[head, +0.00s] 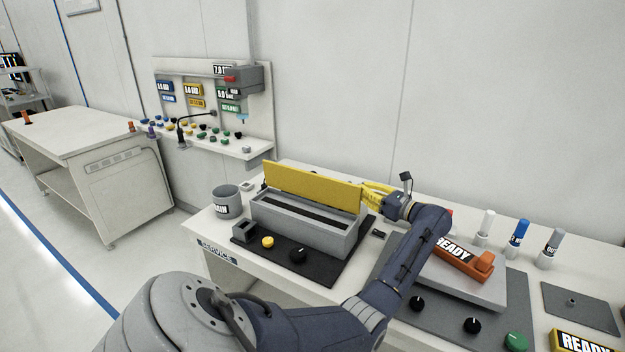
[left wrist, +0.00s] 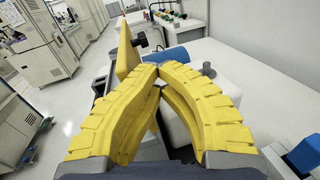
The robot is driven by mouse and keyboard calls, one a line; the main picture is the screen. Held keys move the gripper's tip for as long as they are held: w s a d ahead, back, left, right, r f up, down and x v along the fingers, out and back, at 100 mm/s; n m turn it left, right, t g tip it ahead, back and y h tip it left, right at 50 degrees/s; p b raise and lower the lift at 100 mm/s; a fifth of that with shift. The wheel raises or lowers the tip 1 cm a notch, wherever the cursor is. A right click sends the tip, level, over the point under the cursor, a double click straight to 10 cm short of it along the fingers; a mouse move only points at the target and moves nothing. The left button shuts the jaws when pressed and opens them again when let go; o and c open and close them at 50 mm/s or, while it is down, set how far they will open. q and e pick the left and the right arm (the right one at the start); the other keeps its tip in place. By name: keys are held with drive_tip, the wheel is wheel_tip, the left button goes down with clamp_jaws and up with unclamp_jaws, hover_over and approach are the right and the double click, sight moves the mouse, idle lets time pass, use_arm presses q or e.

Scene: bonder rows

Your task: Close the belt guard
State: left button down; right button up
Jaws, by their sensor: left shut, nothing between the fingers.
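The belt guard (head: 310,184) is a long yellow panel that stands up, tilted open, along the back edge of a grey trough-like housing (head: 345,243). A dark slot shows in the housing's top. In the left wrist view the guard (left wrist: 127,48) shows nearly edge-on, just beyond my fingers. My left gripper (head: 370,192) has yellow fingers and is at the guard's right end, beside or behind it. In the left wrist view its fingertips (left wrist: 158,73) meet with nothing between them. I cannot tell whether they touch the guard. My right gripper is not in view.
The housing sits on a black base with a yellow button (head: 267,242) and a black knob (head: 298,256). A grey labelled cup (head: 227,204) stands to its left. An orange READY block (head: 462,259) lies at right, near several capped bottles (head: 519,233). A tool board stands behind.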

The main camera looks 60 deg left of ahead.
use_arm(q)
drive_tip(key=w+d, duration=0.4)
drive_tip(key=d, duration=0.1)
drive_tip(key=shift+d+r, duration=0.15)
drive_tip(key=shift+r, duration=0.2)
idle(0.5)
